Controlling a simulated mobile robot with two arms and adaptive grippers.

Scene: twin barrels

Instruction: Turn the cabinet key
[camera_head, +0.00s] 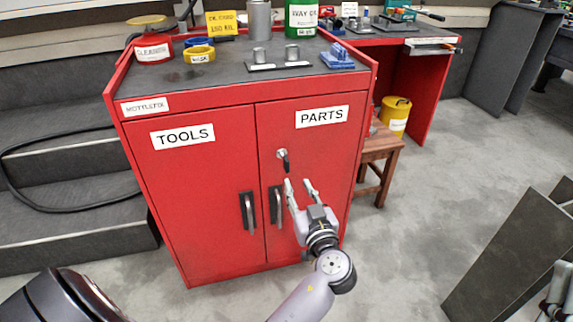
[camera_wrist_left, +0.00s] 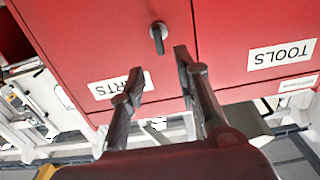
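The key (camera_head: 285,161) sits in a round silver lock on the right door (camera_head: 325,150) of the red cabinet, below the PARTS label. It has a dark head that hangs downward from the lock. My left gripper (camera_head: 298,184) is open and empty in front of this door, just below and right of the key in the head view. In the left wrist view, which shows the cabinet upside down, the key (camera_wrist_left: 158,38) is in plain sight beyond the open fingertips (camera_wrist_left: 159,62), with no contact visible. A grey jointed part at the head view's lower right edge may be my right gripper (camera_head: 556,290).
Two black door handles (camera_head: 248,212) (camera_head: 276,206) sit below the lock, left of my gripper. Cans, yellow tape and blue tools stand on the cabinet top (camera_head: 225,72). A wooden stool (camera_head: 378,155) stands right of the cabinet, and steps (camera_head: 70,190) are left. Both doors are shut.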

